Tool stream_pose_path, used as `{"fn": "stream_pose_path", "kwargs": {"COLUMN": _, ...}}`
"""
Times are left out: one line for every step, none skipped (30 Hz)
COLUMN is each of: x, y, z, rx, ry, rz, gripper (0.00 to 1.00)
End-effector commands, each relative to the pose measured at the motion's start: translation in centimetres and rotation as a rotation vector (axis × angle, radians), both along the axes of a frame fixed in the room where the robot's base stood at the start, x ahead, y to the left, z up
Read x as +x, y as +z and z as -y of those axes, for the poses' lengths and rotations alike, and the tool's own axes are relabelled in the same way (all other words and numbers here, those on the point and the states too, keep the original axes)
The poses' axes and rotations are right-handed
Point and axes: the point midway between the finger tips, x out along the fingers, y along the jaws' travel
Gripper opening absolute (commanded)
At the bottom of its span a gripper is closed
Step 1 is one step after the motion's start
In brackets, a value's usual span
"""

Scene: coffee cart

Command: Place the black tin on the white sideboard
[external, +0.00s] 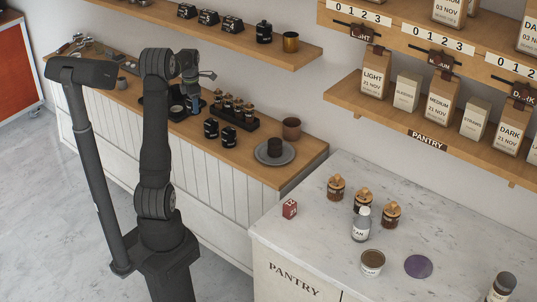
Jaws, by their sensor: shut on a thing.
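My gripper (194,92) points down over the black tray on the wooden counter at the back left. It is shut on a small dark thing (193,104), which I take to be the black tin; the jaws and arm partly hide it, and its details are too small to read. Two other black tins with pale labels (211,128) (228,136) stand on the wooden counter to the right of my gripper. The white sideboard (320,225), with a pale marble top and a PANTRY front, stands at the right, apart from my gripper.
A rack of small jars (234,109), a grey plate (265,154) with a dark cup and a brown cup (291,129) are on the counter. Shelves overhang behind.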

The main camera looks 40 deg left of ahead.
Motion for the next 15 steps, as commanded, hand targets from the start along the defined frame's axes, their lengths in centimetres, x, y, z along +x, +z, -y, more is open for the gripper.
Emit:
{"fn": "stream_pose_path", "kwargs": {"x": 0.0, "y": -1.0, "z": 0.0, "rx": -0.001, "ry": -0.001, "rz": -0.002, "gripper": 0.27}}
{"fn": "stream_pose_path", "kwargs": {"x": 0.0, "y": -1.5, "z": 0.1, "rx": -0.001, "ry": -0.001, "rz": -0.002, "gripper": 0.27}}
{"fn": "stream_pose_path", "kwargs": {"x": 0.0, "y": -2.2, "z": 0.1, "rx": -0.001, "ry": -0.001, "rz": -0.002, "gripper": 0.27}}
{"fn": "stream_pose_path", "kwargs": {"x": 0.0, "y": -2.6, "z": 0.1, "rx": -0.001, "ry": -0.001, "rz": -0.002, "gripper": 0.27}}
{"fn": "stream_pose_path", "kwargs": {"x": 0.0, "y": -2.9, "z": 0.1, "rx": 0.0, "ry": -0.002, "rz": 0.0, "gripper": 0.27}}
{"fn": "stream_pose_path", "kwargs": {"x": 0.0, "y": -3.2, "z": 0.1, "rx": 0.001, "ry": -0.002, "rz": 0.0, "gripper": 0.27}}
{"fn": "stream_pose_path", "kwargs": {"x": 0.0, "y": -3.4, "z": 0.1, "rx": 0.001, "ry": -0.002, "rz": 0.0, "gripper": 0.27}}
{"fn": "stream_pose_path", "kwargs": {"x": 0.0, "y": -3.5, "z": 0.1, "rx": 0.001, "ry": -0.002, "rz": 0.0, "gripper": 0.27}}
{"fn": "stream_pose_path", "kwargs": {"x": 0.0, "y": -3.8, "z": 0.1, "rx": 0.001, "ry": -0.002, "rz": 0.0, "gripper": 0.27}}
{"fn": "stream_pose_path", "kwargs": {"x": 0.0, "y": -4.1, "z": 0.1, "rx": 0.001, "ry": -0.002, "rz": 0.0, "gripper": 0.27}}
{"fn": "stream_pose_path", "kwargs": {"x": 0.0, "y": -4.4, "z": 0.1, "rx": 0.0, "ry": -0.002, "rz": 0.0, "gripper": 0.27}}
{"fn": "stream_pose_path", "kwargs": {"x": 0.0, "y": -5.0, "z": 0.1, "rx": 0.0, "ry": -0.002, "rz": -0.001, "gripper": 0.27}}
{"fn": "stream_pose_path", "kwargs": {"x": 0.0, "y": -5.5, "z": 0.1, "rx": -0.001, "ry": -0.003, "rz": -0.003, "gripper": 0.27}}
{"fn": "stream_pose_path", "kwargs": {"x": 0.0, "y": -5.9, "z": 0.1, "rx": 0.0, "ry": -0.003, "rz": -0.001, "gripper": 0.27}}
{"fn": "stream_pose_path", "kwargs": {"x": 0.0, "y": -6.5, "z": 0.1, "rx": 0.0, "ry": -0.003, "rz": -0.001, "gripper": 0.27}}
